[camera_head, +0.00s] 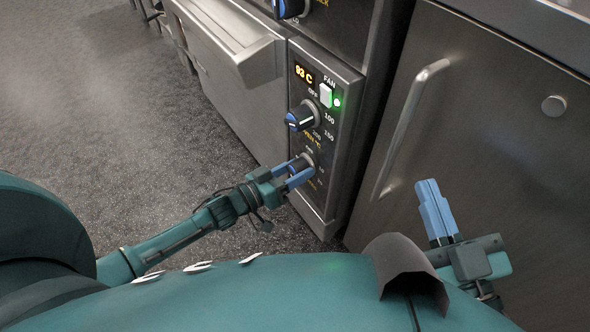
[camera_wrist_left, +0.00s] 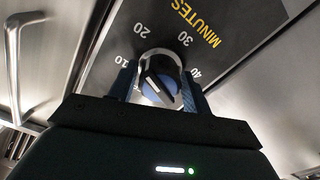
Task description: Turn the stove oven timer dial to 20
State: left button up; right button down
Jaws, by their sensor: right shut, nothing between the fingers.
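The oven timer dial (camera_head: 300,163), a round knob with a blue face, sits low on the stove's control panel. In the left wrist view the dial (camera_wrist_left: 160,82) is close, with 10, 20, 30, 40 and MINUTES printed around it. I cannot tell exactly which number its pointer marks. My left gripper (camera_head: 299,172) is at the dial. Its two blue fingers (camera_wrist_left: 160,85) are spread, one on each side of the knob; whether they touch it is unclear. My right gripper (camera_head: 429,184) is shut and empty, in front of the steel door at the right.
Above the timer are another blue-and-black knob (camera_head: 302,115) with temperature marks, a white fan switch (camera_head: 326,95) by a green light, and an orange 93 C display (camera_head: 304,74). A drawer handle (camera_head: 258,60) juts out at the left and a door handle (camera_head: 409,125) at the right.

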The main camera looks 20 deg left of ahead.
pick_arm(q)
jog(key=c, duration=0.6)
jog(key=shift+r+m+p, duration=0.15)
jog(key=shift+m+p, duration=0.45)
jog(key=shift+m, duration=0.4)
pick_arm(e)
jog(key=shift+d+f+h, duration=0.15)
jog(key=shift+f+h, duration=0.15)
jog(key=shift+f, duration=0.1)
pick_arm(q)
jog(key=o, duration=0.9)
jog(key=shift+o, duration=0.2)
pick_arm(e)
jog(key=shift+r, duration=0.3)
